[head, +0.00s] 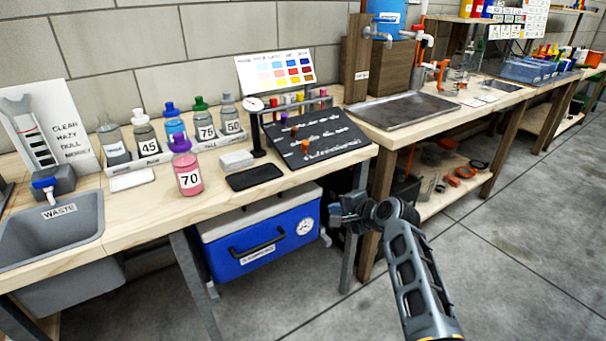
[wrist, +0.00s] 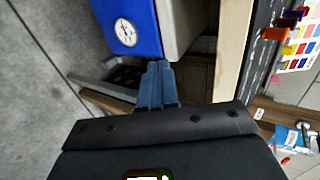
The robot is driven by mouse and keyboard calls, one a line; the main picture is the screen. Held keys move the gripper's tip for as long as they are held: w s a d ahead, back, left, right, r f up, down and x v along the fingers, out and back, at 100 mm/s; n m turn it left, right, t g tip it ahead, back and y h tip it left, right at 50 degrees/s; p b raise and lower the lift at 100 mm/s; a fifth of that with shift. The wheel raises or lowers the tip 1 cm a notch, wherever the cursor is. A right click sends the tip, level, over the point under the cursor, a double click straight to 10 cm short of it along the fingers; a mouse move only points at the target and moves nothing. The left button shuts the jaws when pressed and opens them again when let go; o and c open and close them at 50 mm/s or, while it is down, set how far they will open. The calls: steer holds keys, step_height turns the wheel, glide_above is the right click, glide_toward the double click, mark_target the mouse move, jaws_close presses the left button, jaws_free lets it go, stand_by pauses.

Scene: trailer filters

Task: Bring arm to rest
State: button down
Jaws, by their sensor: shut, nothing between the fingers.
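My gripper (head: 338,212) is shut and empty in the head view. It hangs in front of the workbench's edge, right of the blue cooler. My arm reaches up to it from the lower right. In the wrist view the fingers (wrist: 157,88) lie together with nothing between them. Beyond them are the blue cooler (wrist: 128,25) and the bench edge (wrist: 232,55).
The workbench (head: 120,215) carries labelled bottles, a pink bottle marked 70 (head: 188,177), a black sloped board (head: 318,137) and a waste sink (head: 55,235). The cooler (head: 262,235) stands below. A metal tray (head: 400,109) lies on the bench at right. The floor (head: 520,240) at right is clear.

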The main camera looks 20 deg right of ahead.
steer(key=s+d+f+n+h+p, duration=0.1)
steer(key=s+f+n+h, duration=0.2)
steer(key=s, duration=1.2)
steer(key=s+f+n+h+p, duration=0.1)
steer(key=s+f+n+p, duration=0.3)
steer(key=s, duration=1.2)
steer(key=s+a+r+n+t, duration=0.1)
steer(key=s+a+r+n, duration=0.3)
steer(key=s+r, duration=0.7)
steer(key=s+a+r+n+t, duration=0.2)
steer(key=s+a+r+n, duration=0.1)
steer(key=s+r, duration=0.9)
steer(key=s+n, duration=0.1)
steer(key=s, duration=0.3)
steer(key=shift+s+a+r+y, duration=0.2)
steer(key=shift+s+a+y, duration=0.05)
steer(key=shift+a+y, duration=0.15)
